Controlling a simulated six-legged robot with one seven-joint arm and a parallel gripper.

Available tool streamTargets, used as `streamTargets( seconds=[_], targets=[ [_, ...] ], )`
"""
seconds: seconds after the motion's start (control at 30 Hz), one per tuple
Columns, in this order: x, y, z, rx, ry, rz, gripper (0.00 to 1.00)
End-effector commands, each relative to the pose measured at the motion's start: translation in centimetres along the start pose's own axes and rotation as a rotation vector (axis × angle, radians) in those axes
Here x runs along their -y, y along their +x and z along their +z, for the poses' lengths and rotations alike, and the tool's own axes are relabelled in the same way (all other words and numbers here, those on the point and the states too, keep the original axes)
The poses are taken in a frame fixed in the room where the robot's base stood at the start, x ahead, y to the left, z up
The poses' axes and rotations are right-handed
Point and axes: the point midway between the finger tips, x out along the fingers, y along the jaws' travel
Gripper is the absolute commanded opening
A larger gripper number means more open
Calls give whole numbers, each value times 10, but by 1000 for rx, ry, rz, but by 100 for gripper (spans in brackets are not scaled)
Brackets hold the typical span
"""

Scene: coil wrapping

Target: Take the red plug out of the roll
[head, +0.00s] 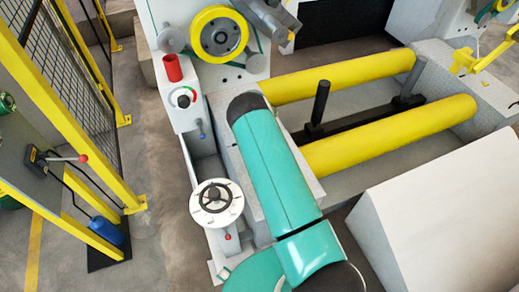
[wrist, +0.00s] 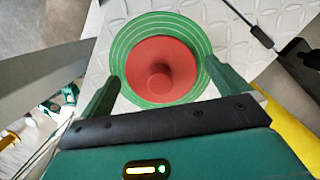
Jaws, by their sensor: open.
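In the wrist view the red plug (wrist: 160,68) is a round disc with a knob at its middle. It sits in the centre of the green ringed roll (wrist: 122,50), which is over a white tread-patterned surface. My gripper (wrist: 162,73) is open, with one green finger at the left and one at the right of the roll's near half. Nothing is held between the fingers. I cannot tell whether the fingertips touch the roll or are above it. I cannot make out the plug, the roll or my fingers in the head view.
In the head view, two yellow rollers (head: 390,135) lie behind my teal arm. A white handwheel (head: 216,202) and a control box with a red cylinder (head: 173,67) stand left of it. A yellow fence (head: 75,110) borders the left. A white sloped block (head: 450,215) fills the lower right.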

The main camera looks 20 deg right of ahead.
Motion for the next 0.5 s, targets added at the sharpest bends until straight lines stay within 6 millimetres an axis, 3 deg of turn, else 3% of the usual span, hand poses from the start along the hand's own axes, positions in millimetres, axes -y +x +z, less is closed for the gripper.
streamTargets(
  seconds=[0.2,0.4,0.5],
  targets=[
    [0,1,0,0,0,0,100],
    [0,1,0,0,0,0,61],
    [0,0,0,0,0,0,57]
  ],
)
